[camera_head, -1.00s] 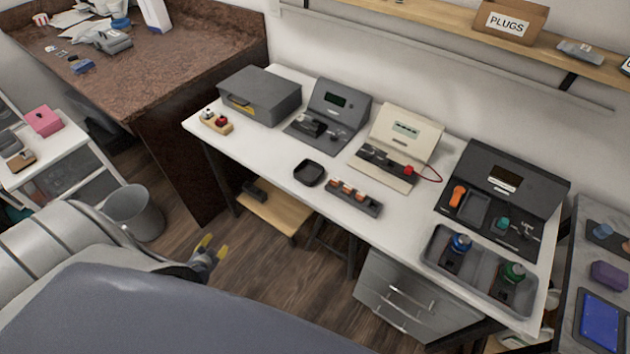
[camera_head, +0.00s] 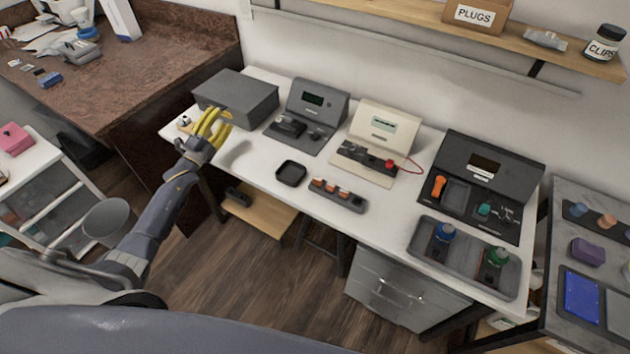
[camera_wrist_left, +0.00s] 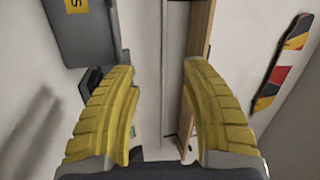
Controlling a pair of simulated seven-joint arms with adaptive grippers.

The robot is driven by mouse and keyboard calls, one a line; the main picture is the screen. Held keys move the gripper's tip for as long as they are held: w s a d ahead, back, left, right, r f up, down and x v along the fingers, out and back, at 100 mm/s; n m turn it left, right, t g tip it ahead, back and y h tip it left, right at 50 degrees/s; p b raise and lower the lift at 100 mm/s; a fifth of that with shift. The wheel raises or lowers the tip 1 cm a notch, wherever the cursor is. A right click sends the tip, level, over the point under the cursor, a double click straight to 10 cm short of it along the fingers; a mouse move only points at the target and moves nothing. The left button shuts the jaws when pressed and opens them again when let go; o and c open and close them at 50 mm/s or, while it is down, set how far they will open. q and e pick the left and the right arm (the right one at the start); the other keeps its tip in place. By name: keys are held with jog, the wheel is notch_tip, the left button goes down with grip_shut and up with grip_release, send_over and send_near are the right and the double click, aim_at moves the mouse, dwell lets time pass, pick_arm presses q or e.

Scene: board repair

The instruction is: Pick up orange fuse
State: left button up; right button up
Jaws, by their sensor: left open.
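Small orange fuses (camera_head: 331,187) sit in a row in a dark holder (camera_head: 355,206) near the front edge of the white bench. They are too small to make out in detail. My left gripper (camera_head: 219,113) has yellow fingers and is over the left end of the bench, left of the fuses and apart from them. In the left wrist view the gripper (camera_wrist_left: 158,70) is open with nothing between its fingers. The fuses do not show in that view. My right gripper is not in view.
A black dish (camera_head: 291,173) lies left of the holder. Behind stand a grey box (camera_head: 237,97), a dark tester (camera_head: 318,100) and a cream tester (camera_head: 384,127). A grey tray (camera_head: 468,258) with blue and green bottles is at the right. White bench surface (camera_head: 245,160) is clear.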

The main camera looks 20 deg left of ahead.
pick_arm(q)
jog(key=w+d+r+m+g+h, duration=0.1)
jog(key=w+d+r+m+h, duration=0.1)
jog(key=d+r+m+h, duration=0.4)
jog(key=w+d+r+m+g+h, duration=0.1)
jog(key=w+d+r+m+h, duration=0.2)
jog(key=d, duration=0.5)
notch_tip(320, 180, up, 4)
jog(key=m+g, duration=1.8)
jog(key=m, duration=0.5)
send_over(318, 178)
jog(key=w, duration=0.4)
jog(key=s+a+f+m+g+y, duration=0.1)
jog(key=s+a+f+m+y, duration=0.35)
jog(key=a+f+y, duration=0.25)
jog(key=x, duration=1.6)
jog(key=shift+w+d, duration=0.15)
jog(key=shift+w, duration=0.2)
grip_shut()
